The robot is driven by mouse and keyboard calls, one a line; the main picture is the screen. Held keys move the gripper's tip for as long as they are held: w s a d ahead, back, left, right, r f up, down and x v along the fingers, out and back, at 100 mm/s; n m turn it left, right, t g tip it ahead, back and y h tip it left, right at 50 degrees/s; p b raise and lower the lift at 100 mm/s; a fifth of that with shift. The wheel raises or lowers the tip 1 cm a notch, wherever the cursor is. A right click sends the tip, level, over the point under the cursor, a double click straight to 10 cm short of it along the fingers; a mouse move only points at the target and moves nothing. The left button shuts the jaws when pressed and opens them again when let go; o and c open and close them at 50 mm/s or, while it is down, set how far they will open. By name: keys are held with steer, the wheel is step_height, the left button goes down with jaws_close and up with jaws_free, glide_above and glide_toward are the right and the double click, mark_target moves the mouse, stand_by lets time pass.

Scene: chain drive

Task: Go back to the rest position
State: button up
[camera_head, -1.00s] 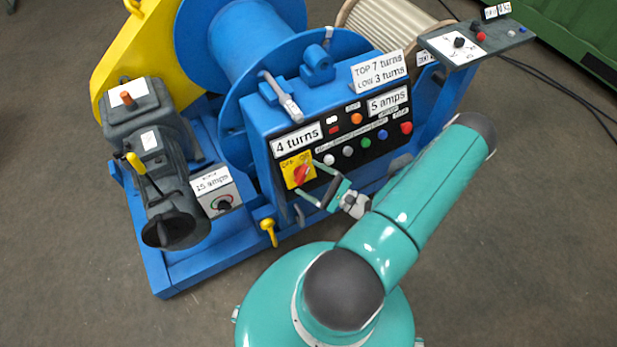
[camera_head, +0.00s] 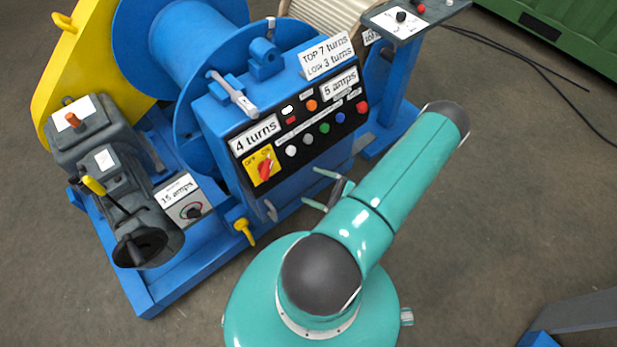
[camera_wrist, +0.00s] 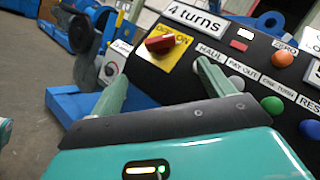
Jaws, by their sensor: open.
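My gripper (camera_head: 317,188) is open and empty, low in front of the blue machine's control panel (camera_head: 300,140). It is clear of the yellow switch plate (camera_head: 258,178) and its red knob (camera_head: 266,168). In the wrist view the two green fingers of my gripper (camera_wrist: 160,76) stand apart with nothing between them. There the red knob (camera_wrist: 160,43) shows beyond the fingers, and the right finger overlaps the lower part of the panel. My arm is folded, with its elbow raised to the right in the head view.
The blue drum machine (camera_head: 187,40) with a yellow guard (camera_head: 80,70) fills the upper left. A grey motor unit (camera_head: 120,190) juts out at left. A small control box (camera_head: 405,18) stands at the top right. Floor at right is mostly clear, with cables (camera_head: 530,62).

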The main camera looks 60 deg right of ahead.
stand_by(0.3)
steer(key=w+a+r+n+g+y, duration=0.1)
steer(key=w+a+r+n+g, duration=0.4)
steer(key=r, duration=0.3)
steer(key=w+a+r+n+g+y, duration=0.1)
steer(key=w+a+r+n+g, duration=0.2)
steer(key=r+n+g, duration=0.35)
steer(key=w+a+r+n+g+y, duration=0.1)
steer(key=w+a+r+n+g, duration=0.3)
steer(key=r+g, duration=0.4)
steer(key=s+a+r+n+t+h, duration=0.1)
steer(key=a+r+n+h, duration=0.3)
steer(key=a+r, duration=0.4)
steer(key=s+a+r+n+t+h, duration=0.2)
steer(key=a+r+n+t+h, duration=0.2)
steer(key=r, duration=0.8)
steer(key=a+h, duration=0.2)
steer(key=a, duration=0.2)
steer(key=shift+s+a+r, duration=0.15)
steer(key=shift+a+r, duration=0.05)
steer(key=shift+r, duration=0.05)
steer(key=shift+n, duration=0.25)
steer(key=shift+c, duration=0.2)
